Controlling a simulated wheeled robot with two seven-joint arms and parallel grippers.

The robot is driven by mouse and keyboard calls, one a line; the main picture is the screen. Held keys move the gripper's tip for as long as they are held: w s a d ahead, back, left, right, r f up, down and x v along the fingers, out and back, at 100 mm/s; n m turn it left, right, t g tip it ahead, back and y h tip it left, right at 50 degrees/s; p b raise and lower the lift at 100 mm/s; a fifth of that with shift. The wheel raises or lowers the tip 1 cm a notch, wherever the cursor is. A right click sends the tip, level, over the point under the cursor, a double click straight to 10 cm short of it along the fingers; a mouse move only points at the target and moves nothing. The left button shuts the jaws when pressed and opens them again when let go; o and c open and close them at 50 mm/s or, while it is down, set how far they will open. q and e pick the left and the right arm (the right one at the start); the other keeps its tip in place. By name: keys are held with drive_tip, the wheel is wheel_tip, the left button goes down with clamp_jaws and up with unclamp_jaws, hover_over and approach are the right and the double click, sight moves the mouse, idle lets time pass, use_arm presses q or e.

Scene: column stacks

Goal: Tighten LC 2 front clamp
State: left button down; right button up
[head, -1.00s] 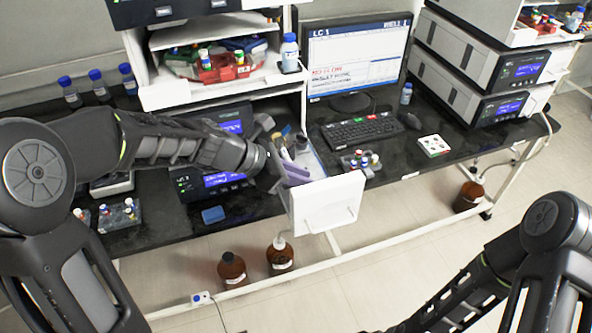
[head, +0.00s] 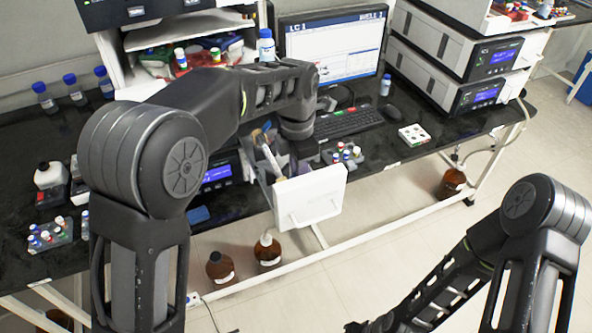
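My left arm reaches over the bench, and its wrist end points down over an open white-fronted drawer (head: 312,200) below the instrument. My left gripper's fingers are hidden or too dark to make out there, so I cannot tell whether they hold anything. A pale stick-like tool (head: 268,158) stands tilted in the drawer, beside the wrist. An instrument with a lit blue display (head: 217,174) is mostly covered by my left arm. I cannot make out the LC 2 label or the front clamp. My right arm is low at the right, and its gripper is below the picture's edge.
A monitor marked LC 1 (head: 335,50) and a keyboard (head: 347,121) stand at the back. Stacked instruments (head: 455,75) are at right. Brown bottles (head: 268,250) stand on the floor.

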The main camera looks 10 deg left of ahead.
use_arm(q)
drive_tip(key=shift+d+f+y, duration=0.1)
drive_tip(key=shift+f+y, duration=0.05)
drive_tip(key=shift+y, duration=0.15)
drive_tip(key=c, duration=1.3)
unclamp_jaws()
drive_tip(key=shift+w, duration=0.1)
drive_tip(key=shift+r, duration=0.35)
wheel_tip(320, 180, up, 7)
drive_tip(key=shift+r+b, duration=0.1)
drive_tip(key=shift+b, duration=0.25)
